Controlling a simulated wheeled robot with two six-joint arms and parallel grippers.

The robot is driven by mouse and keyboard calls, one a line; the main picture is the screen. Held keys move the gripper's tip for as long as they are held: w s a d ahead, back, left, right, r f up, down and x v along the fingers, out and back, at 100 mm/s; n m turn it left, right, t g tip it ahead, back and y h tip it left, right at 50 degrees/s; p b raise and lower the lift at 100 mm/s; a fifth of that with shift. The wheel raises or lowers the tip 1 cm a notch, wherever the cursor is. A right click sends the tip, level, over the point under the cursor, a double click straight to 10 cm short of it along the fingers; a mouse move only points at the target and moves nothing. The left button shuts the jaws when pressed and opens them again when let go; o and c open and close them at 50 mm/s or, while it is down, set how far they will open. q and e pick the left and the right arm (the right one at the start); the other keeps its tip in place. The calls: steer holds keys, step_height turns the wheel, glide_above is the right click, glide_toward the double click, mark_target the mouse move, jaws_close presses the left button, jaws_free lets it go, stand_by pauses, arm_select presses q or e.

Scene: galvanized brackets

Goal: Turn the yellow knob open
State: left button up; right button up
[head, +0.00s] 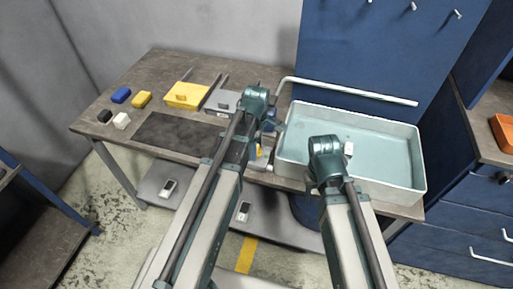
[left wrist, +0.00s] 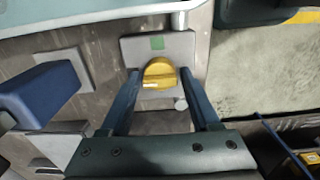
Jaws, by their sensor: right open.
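My left gripper (left wrist: 159,76) is open, with one finger on each side of the knob and visible gaps between. In the head view the knob (head: 258,152) is mostly hidden behind my left arm and gripper (head: 270,127). My right gripper (head: 318,182) is over the front of the basin, its fingers largely hidden by the wrist; no object shows in it.
A pale basin (head: 418,170) fills the right of the bench, with a white pipe (head: 350,92) behind it. A yellow tray (head: 185,96), a grey tray (head: 216,108), a dark mat (head: 170,133) and several small blocks are on the left. A blue block (left wrist: 45,95) is near my left gripper.

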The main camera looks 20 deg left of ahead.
arm_select(q)
jaws_close()
steer(key=shift+m, duration=0.3)
steer(key=m, duration=0.3)
steer(key=shift+m, duration=0.4)
steer(key=m, duration=0.4)
steer(key=shift+m, duration=0.3)
steer(key=m, duration=0.8)
steer(key=shift+m, duration=0.6)
